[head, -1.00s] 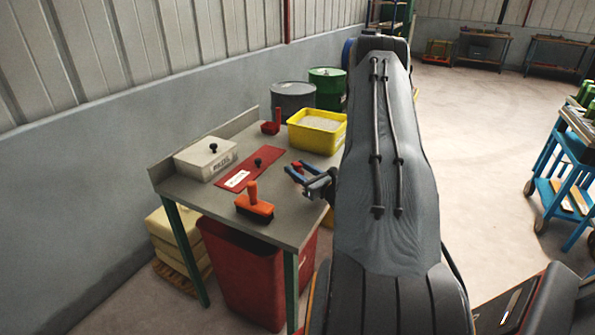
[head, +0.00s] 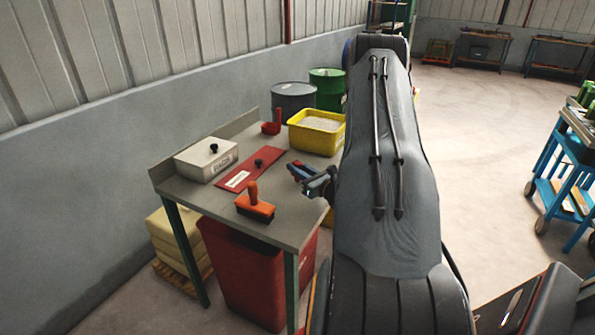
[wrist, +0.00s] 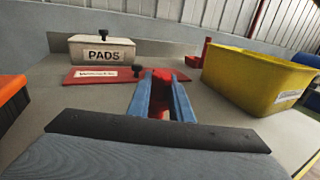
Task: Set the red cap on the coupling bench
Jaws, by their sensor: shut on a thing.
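My gripper (head: 303,173) hangs just above the grey-topped bench (head: 290,225), near its right side. In the wrist view, its two blue fingers (wrist: 161,98) are shut on a red piece, which looks like the red cap (wrist: 161,75). The red cap's upper part shows between the fingertips; the rest is partly hidden by the fingers. In the head view, my arm hides part of the bench's right end. I cannot tell from any label whether this is the coupling bench.
On the bench are a white PADS box (head: 207,160), a red plate with a black knob (head: 250,168), an orange brush (head: 255,205), a red scoop (head: 272,127) and a yellow tub (head: 317,133). Drums (head: 293,97) stand behind. A blue cart (head: 565,170) is right. Open floor lies between.

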